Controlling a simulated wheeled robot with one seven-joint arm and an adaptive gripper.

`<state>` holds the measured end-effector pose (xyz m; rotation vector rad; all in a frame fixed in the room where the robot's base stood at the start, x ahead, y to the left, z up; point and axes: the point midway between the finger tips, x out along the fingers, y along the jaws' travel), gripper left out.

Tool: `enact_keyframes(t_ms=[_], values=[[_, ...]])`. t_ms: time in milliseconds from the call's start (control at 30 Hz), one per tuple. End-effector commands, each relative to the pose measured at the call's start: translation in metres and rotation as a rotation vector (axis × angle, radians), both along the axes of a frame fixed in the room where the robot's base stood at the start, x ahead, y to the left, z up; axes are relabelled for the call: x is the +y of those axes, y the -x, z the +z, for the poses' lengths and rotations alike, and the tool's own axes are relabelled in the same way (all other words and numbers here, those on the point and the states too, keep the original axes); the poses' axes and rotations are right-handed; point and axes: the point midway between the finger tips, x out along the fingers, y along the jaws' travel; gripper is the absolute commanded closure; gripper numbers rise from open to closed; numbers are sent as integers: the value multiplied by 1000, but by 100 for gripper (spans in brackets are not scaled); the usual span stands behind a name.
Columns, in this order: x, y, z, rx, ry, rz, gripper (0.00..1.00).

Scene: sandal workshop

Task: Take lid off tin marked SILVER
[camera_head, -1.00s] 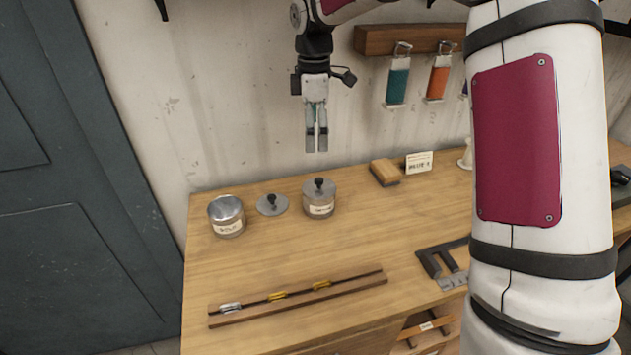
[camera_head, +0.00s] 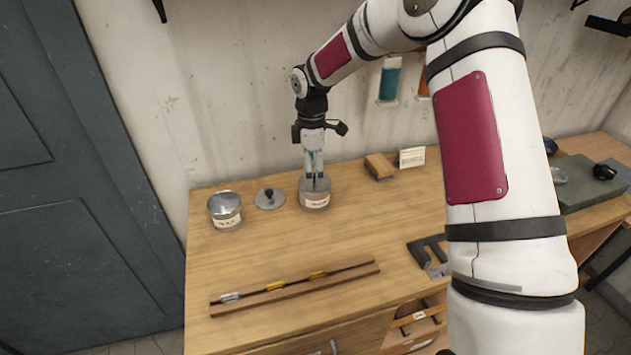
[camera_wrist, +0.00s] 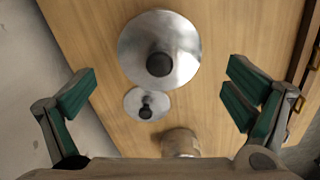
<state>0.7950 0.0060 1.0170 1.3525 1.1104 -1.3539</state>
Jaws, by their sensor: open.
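A round lidded tin (camera_head: 315,201) with a pale label stands on the bench below my gripper (camera_head: 317,184). The label is too blurred to read. Its grey lid is on; in the wrist view the lid (camera_wrist: 185,60) shows with a dark knob (camera_wrist: 159,64) at its centre. My gripper (camera_wrist: 160,88) is open, with its green-padded fingers on either side of and apart from the lid in that view. In the head view the fingertips reach down to the knob's height and partly hide it. Whether they touch anything cannot be told.
A second labelled tin (camera_head: 226,214) without a knobbed lid stands at the left; a loose knobbed lid (camera_head: 270,199) lies between the tins. A wooden block (camera_head: 380,166) and a card (camera_head: 412,157) are to the right. A wooden strip (camera_head: 296,287) lies in front, with clear bench between.

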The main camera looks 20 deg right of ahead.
Motion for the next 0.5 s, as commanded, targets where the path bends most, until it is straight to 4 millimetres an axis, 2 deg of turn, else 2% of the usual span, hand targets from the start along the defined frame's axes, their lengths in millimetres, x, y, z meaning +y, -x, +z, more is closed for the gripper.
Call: enact_keyframes(t_ms=[133,400,500], values=[[0,0,-14,1,0,1,3],[0,-1,-17,-2,0,0,3],[0,-1,-17,-1,0,0,26]])
